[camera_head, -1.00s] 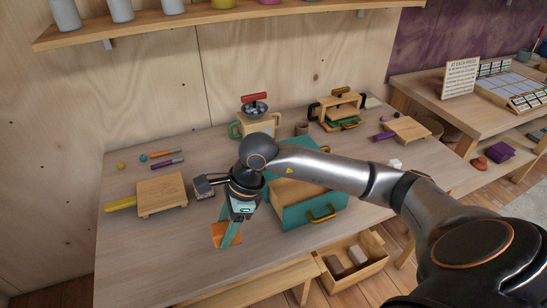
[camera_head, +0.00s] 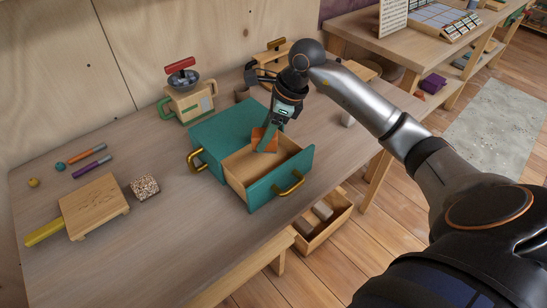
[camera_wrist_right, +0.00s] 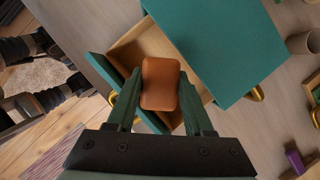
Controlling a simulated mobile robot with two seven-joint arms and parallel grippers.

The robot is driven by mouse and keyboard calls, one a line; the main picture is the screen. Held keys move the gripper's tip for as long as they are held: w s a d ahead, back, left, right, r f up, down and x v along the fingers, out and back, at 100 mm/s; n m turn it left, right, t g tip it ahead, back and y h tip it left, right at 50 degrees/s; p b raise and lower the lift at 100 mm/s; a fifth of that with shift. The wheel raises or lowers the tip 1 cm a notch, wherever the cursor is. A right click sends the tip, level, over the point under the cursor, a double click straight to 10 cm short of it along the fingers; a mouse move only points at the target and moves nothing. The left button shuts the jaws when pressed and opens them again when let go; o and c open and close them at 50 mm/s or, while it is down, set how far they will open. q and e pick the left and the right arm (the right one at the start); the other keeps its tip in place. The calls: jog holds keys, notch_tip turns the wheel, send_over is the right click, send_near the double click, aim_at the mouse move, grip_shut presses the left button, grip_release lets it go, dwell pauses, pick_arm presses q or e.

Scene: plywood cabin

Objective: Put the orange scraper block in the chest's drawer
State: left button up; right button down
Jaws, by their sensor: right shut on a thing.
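The teal chest (camera_head: 225,124) stands on the table with its front drawer (camera_head: 261,196) pulled open. The drawer has pale wooden insides and a brass handle. My right gripper (camera_head: 266,143) is shut on the orange scraper block (camera_head: 258,136) and holds it over the rear part of the open drawer. In the right wrist view the block (camera_wrist_right: 160,83) sits between the two green fingers, with the drawer's wooden inside (camera_wrist_right: 128,50) behind it. Whether the block touches the drawer is hard to tell. My left gripper is not in view.
A wooden board (camera_head: 94,205) and a speckled block (camera_head: 144,187) lie left of the chest. A grinder-like thing with a red handle (camera_head: 187,92) and a small cup (camera_head: 242,92) stand behind. A lower open drawer (camera_head: 323,222) shows under the table.

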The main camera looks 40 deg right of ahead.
aim_at(267, 150)
jog(key=f, duration=0.5)
jog(key=shift+s+d+f, duration=0.1)
jog(key=shift+d+f, duration=0.1)
jog(key=shift+f, duration=2.25)
jog(key=shift+f, duration=0.15)
jog(key=c, duration=0.6)
grip_release()
jog(key=shift+r, duration=0.25)
jog(key=v, duration=1.2)
